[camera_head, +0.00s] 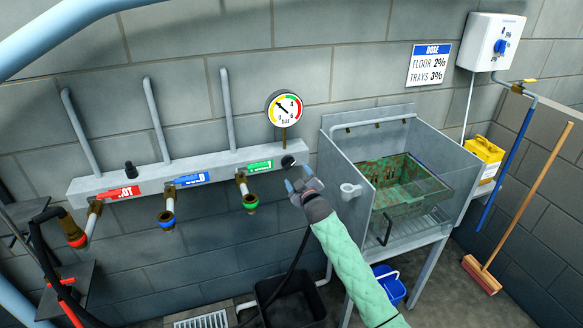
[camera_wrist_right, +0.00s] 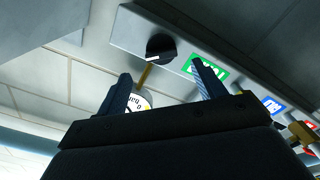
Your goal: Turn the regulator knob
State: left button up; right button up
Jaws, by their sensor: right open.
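The regulator knob (camera_head: 288,161) is small, round and black, with a white line on its face. It sits at the right end of the grey wall manifold, below the pressure gauge (camera_head: 284,108). In the right wrist view the knob (camera_wrist_right: 160,47) shows beyond the fingertips, roughly between them. My right gripper (camera_head: 299,179) is open and empty, just below and right of the knob. It appears apart from the knob, and its fingers (camera_wrist_right: 161,72) also show in the wrist view. My left gripper is not in view.
The manifold (camera_head: 215,167) carries red, blue and green labelled outlets, the green one (camera_head: 251,190) close left of my gripper. A steel sink (camera_head: 357,205) with a dirty crate (camera_head: 435,207) stands at right. A black bin (camera_head: 300,300) is on the floor below.

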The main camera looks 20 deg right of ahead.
aim_at(290, 166)
jog(key=w+p, duration=0.1)
jog(key=w, duration=0.1)
jog(key=w+p, duration=0.1)
jog(key=w, duration=0.2)
jog(key=shift+w+a, duration=0.2)
jog(key=shift+w, duration=0.1)
jog(key=shift+w+f, duration=0.1)
jog(key=shift+w, duration=0.6)
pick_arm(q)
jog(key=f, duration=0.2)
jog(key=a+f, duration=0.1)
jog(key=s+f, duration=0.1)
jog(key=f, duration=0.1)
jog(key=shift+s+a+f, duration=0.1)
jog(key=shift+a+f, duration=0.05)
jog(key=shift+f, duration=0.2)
pick_arm(e)
jog(key=c, duration=0.9)
